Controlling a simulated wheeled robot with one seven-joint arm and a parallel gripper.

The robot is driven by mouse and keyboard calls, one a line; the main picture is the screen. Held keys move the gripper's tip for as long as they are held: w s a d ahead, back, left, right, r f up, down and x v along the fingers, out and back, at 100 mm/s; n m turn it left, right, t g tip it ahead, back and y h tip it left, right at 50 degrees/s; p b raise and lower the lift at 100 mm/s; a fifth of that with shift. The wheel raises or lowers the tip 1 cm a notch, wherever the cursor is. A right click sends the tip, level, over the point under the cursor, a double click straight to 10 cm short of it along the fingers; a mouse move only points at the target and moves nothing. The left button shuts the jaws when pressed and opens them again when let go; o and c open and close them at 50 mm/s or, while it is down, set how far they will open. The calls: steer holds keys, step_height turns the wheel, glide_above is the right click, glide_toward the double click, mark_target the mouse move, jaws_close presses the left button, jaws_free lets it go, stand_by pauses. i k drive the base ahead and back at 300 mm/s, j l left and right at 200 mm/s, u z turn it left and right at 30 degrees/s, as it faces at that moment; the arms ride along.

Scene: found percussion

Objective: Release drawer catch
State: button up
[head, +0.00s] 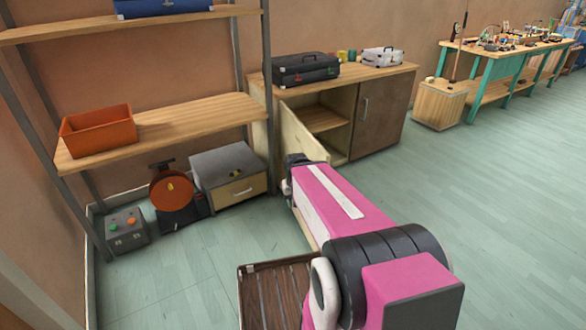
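A small grey cabinet (222,160) stands on the floor under the shelf rack. Its pale wooden drawer front (240,192) faces forward and looks shut. A small dark and yellow fitting (237,175) sits at the upper edge of the front, and a dark handle shows below it. I cannot tell whether this fitting is the catch or how it is set. My pink arm reaches from the lower right toward the open cupboard, with a dark joint at its far end. No gripper fingers can be made out.
A brown slatted crate (270,297) lies in front. A cupboard door (300,135) stands open on the right. Floor before the drawer is clear.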

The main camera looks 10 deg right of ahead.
mark_target(237, 172)
steer(key=i+j+u, duration=0.15)
steer(key=i+j+z, duration=0.1)
steer(key=i+j, duration=0.65)
steer(key=i, duration=0.1)
